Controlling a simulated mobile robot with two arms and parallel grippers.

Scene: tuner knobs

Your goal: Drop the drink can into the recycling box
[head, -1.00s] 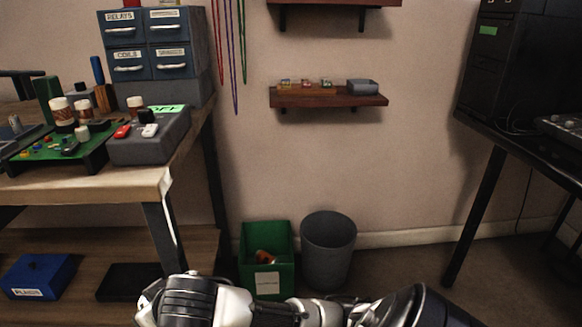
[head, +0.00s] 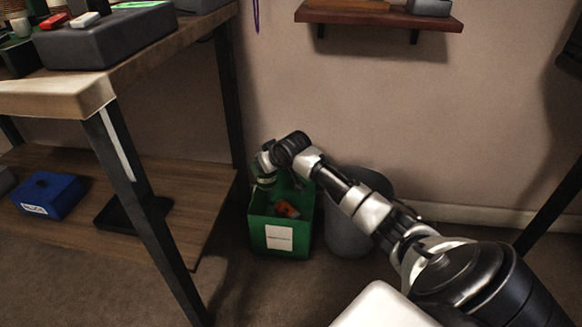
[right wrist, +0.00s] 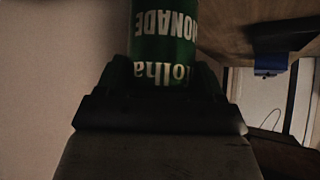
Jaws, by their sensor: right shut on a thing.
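The drink can (right wrist: 165,30) is green with white lettering that reads upside down in the right wrist view. My right gripper (right wrist: 162,75) is shut on it. In the head view the right gripper (head: 264,168) hangs over the back left part of the green recycling box (head: 280,240). The box stands open on the floor with a white label on its front. The can is mostly hidden by the gripper in the head view. My left gripper is not in view.
An orange-red item (head: 287,210) lies inside the box. A grey round bin (head: 345,240) stands just right of it, partly behind my arm. A workbench (head: 60,98) with a lower shelf (head: 110,222) is on the left, its black legs near the box.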

